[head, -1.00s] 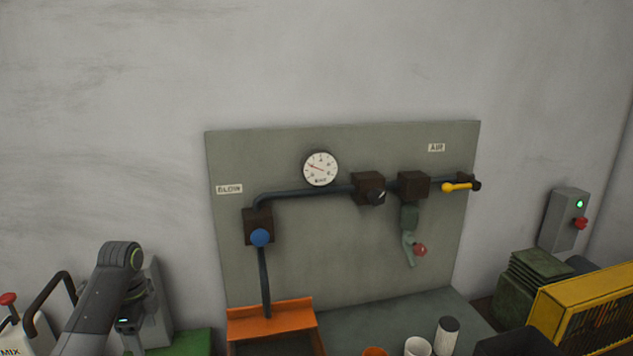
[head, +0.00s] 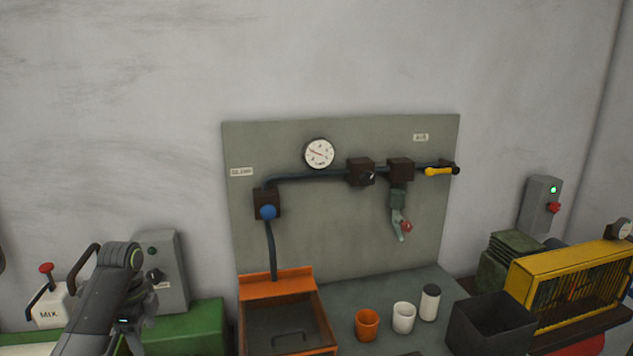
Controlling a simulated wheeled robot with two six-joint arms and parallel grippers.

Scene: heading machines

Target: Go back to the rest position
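My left arm comes in at the lower left of the head view. My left gripper (head: 132,325) hangs below its wrist, in front of the green machine top (head: 200,322). Its fingers are small and dark, and I cannot tell whether they are open or shut. I see nothing clearly held in it. My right gripper is not in view.
A grey panel carries a gauge (head: 319,153), a blue knob (head: 267,212) and a yellow lever (head: 438,171). Below are an orange-framed bin (head: 277,283), an orange cup (head: 367,324), a white cup (head: 403,317), a dark box (head: 492,324) and a yellow cage (head: 516,280).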

